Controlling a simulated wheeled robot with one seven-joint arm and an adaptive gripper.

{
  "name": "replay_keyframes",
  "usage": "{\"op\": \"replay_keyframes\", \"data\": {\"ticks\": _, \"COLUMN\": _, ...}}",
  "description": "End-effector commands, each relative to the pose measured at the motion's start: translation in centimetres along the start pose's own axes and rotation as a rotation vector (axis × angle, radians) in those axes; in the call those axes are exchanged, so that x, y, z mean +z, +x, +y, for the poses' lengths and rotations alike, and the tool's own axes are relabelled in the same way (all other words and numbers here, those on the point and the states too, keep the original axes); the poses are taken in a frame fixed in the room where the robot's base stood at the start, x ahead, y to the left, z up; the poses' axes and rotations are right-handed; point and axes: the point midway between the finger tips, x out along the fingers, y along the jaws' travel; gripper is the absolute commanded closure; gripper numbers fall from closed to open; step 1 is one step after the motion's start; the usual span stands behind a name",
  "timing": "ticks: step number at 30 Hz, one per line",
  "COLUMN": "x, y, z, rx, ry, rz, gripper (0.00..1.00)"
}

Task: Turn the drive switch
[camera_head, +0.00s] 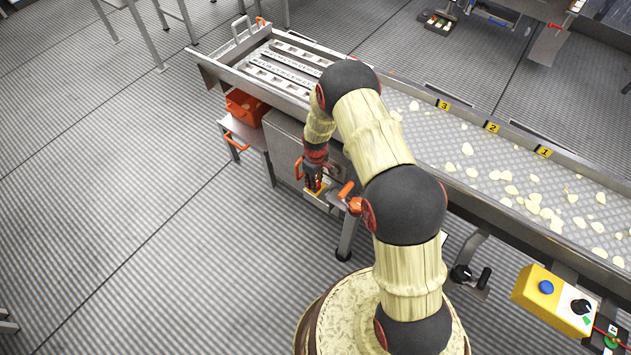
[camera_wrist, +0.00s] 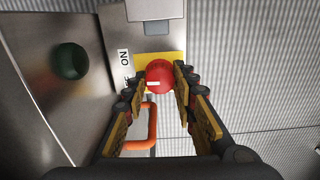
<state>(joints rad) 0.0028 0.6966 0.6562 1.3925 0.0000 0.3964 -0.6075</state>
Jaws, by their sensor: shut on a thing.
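The drive switch (camera_wrist: 158,76) appears as a round red knob with a short white mark. It sits on a yellow plate (camera_wrist: 174,57) on the side of a grey metal cabinet. My gripper (camera_wrist: 159,82) has a finger on each side of the knob and is shut on it. In the head view my gripper (camera_head: 314,178) is low against the cabinet (camera_head: 283,146), beside the conveyor's end, and its fingers largely hide the switch. A white label (camera_wrist: 124,62) with turned black letters, partly hidden, is left of the knob.
A dark green round part (camera_wrist: 70,60) is on the cabinet face. An orange handle (camera_wrist: 151,125) is just below the knob. The conveyor (camera_head: 480,165) carries pale chips. An orange bin (camera_head: 245,105) stands behind. A yellow control box (camera_head: 545,295) is at right. Floor at left is clear.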

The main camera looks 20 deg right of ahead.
Motion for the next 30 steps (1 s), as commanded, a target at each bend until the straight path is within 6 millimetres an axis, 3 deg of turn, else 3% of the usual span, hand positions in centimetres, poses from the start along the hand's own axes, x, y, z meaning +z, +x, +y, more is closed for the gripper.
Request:
{"op": "replay_keyframes", "data": {"ticks": 18, "x": 0.0, "y": 0.01, "z": 0.03, "rx": 0.0, "ry": -0.04, "rz": 0.0, "gripper": 0.98}}
{"op": "replay_keyframes", "data": {"ticks": 19, "x": 0.0, "y": 0.01, "z": 0.03, "rx": 0.0, "ry": -0.04, "rz": 0.0, "gripper": 0.71}}
{"op": "replay_keyframes", "data": {"ticks": 27, "x": 0.0, "y": 0.0, "z": 0.02, "rx": 0.0, "ry": -0.039, "rz": 0.0, "gripper": 0.56}}
{"op": "replay_keyframes", "data": {"ticks": 30, "x": 0.0, "y": 0.0, "z": 0.01, "rx": 0.0, "ry": -0.039, "rz": 0.0, "gripper": 0.54}}
